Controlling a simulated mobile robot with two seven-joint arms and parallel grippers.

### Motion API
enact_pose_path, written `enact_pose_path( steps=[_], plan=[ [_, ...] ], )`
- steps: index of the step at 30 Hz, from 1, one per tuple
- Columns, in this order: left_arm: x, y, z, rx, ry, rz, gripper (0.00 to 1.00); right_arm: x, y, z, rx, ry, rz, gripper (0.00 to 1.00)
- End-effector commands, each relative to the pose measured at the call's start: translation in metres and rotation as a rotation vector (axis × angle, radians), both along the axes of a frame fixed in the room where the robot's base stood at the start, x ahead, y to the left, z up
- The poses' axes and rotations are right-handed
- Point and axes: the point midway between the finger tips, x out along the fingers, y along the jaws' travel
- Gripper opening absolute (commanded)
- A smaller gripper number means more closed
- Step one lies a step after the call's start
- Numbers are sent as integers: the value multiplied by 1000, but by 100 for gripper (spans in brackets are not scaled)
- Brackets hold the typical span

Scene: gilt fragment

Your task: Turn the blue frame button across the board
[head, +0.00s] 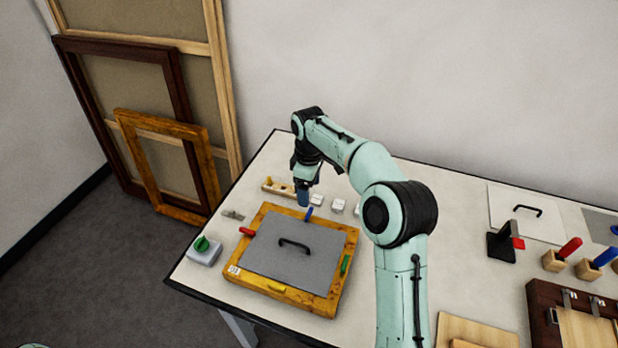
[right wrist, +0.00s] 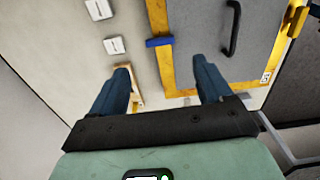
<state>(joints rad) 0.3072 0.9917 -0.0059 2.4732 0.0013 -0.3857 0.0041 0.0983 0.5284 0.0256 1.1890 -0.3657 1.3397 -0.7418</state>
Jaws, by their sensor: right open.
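The gilt frame (head: 334,297) lies flat on the table with a grey board (head: 265,259) inside it and a black handle on the board. The blue button (head: 309,214) is on the far rail. In the right wrist view the blue button (right wrist: 160,42) lies crosswise on the rail, one end past the outer edge and the other near the board's edge. My right gripper (head: 304,196) is above and just beyond the far rail. Its open fingers (right wrist: 162,72) are apart and empty, with the button ahead between their lines, not touched. My left gripper is out of view.
A red button (head: 247,231), a green button (head: 345,264) and a yellow button (head: 276,289) sit on the other rails. Small white blocks (head: 338,206) and a wooden rack (head: 277,186) lie behind the frame. A green-knobbed box (head: 204,250) stands left.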

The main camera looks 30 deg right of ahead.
Motion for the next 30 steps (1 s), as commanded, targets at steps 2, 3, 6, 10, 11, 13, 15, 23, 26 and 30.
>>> enact_pose_path(
  steps=[2,3,6,10,11,13,15,23,26,30],
  plan=[
    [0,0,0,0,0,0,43,1,0,16,0,-5,0,79],
    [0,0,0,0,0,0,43,1,0,21,0,-4,0,79],
    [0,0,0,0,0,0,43,0,0,32,1,-2,1,79],
    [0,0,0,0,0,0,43,0,0,38,0,0,1,79],
    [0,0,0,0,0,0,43,0,0,39,0,0,1,79],
    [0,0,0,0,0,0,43,0,0,39,0,0,1,79],
    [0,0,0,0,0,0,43,0,0,39,0,0,1,79],
    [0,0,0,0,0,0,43,0,0,39,0,0,1,79],
    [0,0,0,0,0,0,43,0,0,39,0,0,1,79],
    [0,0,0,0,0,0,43,0,0,39,0,0,1,79]
  ],
)
